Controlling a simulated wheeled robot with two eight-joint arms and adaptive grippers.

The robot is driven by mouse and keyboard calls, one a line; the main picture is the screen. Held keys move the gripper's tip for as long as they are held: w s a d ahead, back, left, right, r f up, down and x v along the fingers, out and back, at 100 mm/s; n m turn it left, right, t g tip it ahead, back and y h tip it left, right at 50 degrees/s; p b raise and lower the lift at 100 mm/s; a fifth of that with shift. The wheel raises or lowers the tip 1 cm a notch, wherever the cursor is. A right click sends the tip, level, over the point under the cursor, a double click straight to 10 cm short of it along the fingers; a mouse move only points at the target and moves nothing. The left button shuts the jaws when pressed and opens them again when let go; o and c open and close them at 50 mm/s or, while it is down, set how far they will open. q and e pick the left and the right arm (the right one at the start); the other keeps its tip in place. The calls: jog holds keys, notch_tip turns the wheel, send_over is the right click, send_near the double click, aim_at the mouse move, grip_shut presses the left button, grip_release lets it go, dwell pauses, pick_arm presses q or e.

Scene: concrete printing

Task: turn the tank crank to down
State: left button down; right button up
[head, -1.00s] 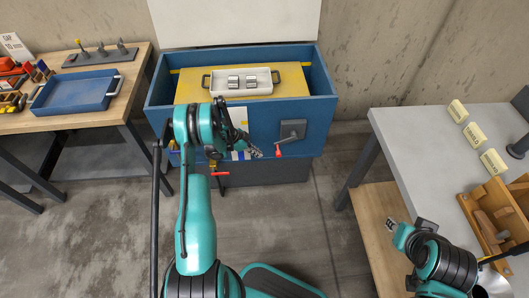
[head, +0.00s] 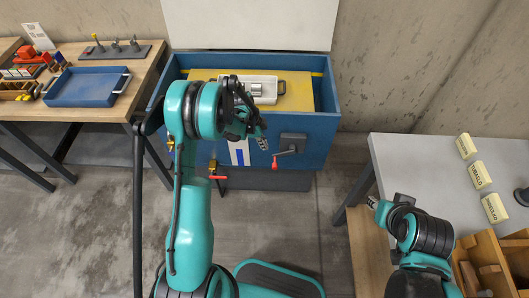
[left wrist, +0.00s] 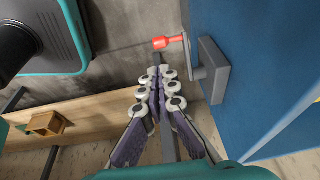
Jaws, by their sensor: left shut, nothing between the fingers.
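The blue tank (head: 325,118) stands ahead, with a grey crank mount (head: 293,142) on its front wall. The crank arm reaches left to a red handle (head: 275,164), which hangs below the mount's left side. In the left wrist view the red handle (left wrist: 166,42) lies just beyond my fingertips, with the grey mount (left wrist: 212,72) to their right. My left gripper (head: 263,143) is shut and empty, just left of the crank; its fingers (left wrist: 157,78) meet in the left wrist view. Whether it touches the handle is unclear. My right gripper (head: 372,202) is small in view, beside the right table.
A red-handled valve (head: 218,177) sits low on the tank's front, left of the crank. A metal tray (head: 268,99) rests on the yellow board inside the tank. A grey table (head: 420,165) is at the right, a wooden bench (head: 140,70) at the left. Floor between is clear.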

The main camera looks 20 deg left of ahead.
aim_at(274, 165)
pick_arm(q)
jog(key=b+x, duration=0.5)
jog(key=x, duration=0.8)
jog(key=shift+f+b, duration=0.4)
jog(key=shift+a, duration=0.15)
